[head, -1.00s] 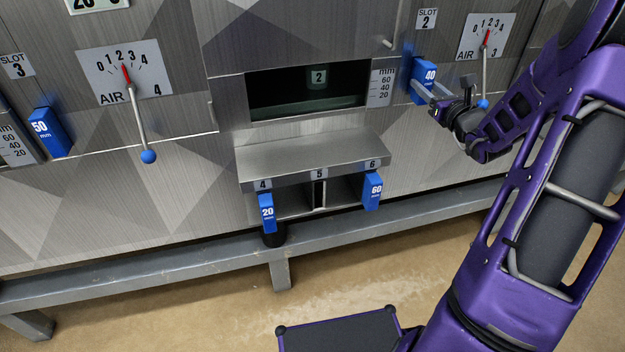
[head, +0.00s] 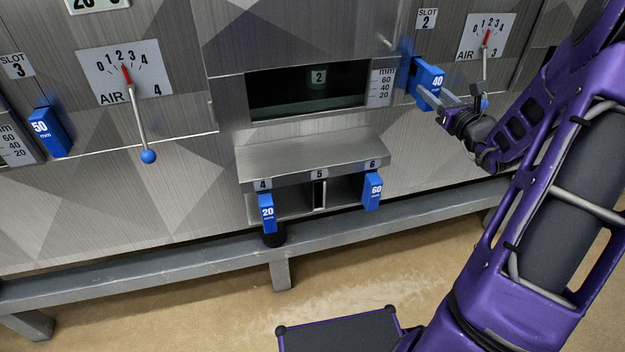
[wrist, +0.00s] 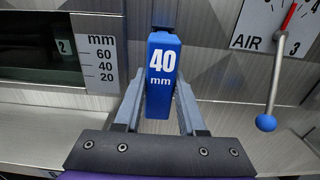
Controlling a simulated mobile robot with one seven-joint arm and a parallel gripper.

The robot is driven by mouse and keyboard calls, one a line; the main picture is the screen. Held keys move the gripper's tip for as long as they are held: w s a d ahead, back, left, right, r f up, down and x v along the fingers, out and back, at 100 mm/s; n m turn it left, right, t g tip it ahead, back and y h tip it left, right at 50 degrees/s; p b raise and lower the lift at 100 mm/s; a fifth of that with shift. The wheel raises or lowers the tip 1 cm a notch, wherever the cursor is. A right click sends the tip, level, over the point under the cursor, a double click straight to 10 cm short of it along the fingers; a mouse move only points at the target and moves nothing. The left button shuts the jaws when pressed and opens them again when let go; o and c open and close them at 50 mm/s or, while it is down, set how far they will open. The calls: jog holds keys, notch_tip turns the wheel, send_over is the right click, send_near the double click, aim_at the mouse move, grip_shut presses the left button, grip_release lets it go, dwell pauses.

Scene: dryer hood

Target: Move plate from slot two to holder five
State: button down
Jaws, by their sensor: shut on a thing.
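The blue plate marked 40 mm (head: 427,84) is at slot two, below the SLOT 2 label (head: 427,19). My gripper (head: 440,96) is shut on its blue end; in the wrist view the two fingers (wrist: 159,108) flank the blue block (wrist: 161,72). Part of the plate's dark body shows above the block, and how far it sits in the slot is hidden. The holder rack (head: 313,170) has positions 4, 5 and 6. Holder five (head: 319,192), in the middle, shows no blue block. A 20 mm plate (head: 267,213) is in holder four and a 60 mm plate (head: 373,191) in holder six.
A 50 mm plate (head: 49,132) is at slot three, far left. Air levers with blue knobs hang at left (head: 148,156) and right of the plate (wrist: 266,123). A dark window (head: 307,90) is above the rack. A grey rail (head: 180,270) runs below.

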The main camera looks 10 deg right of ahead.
jog(key=shift+s+d, duration=0.15)
jog(key=shift+s, duration=1.25)
jog(key=shift+s+d, duration=0.2)
jog(key=shift+s, duration=2.35)
jog(key=shift+s+d, duration=0.1)
jog(key=shift+s, duration=1.75)
jog(key=s, duration=0.9)
jog(key=shift+s+d+p, duration=0.3)
jog(key=shift+s+d, duration=0.1)
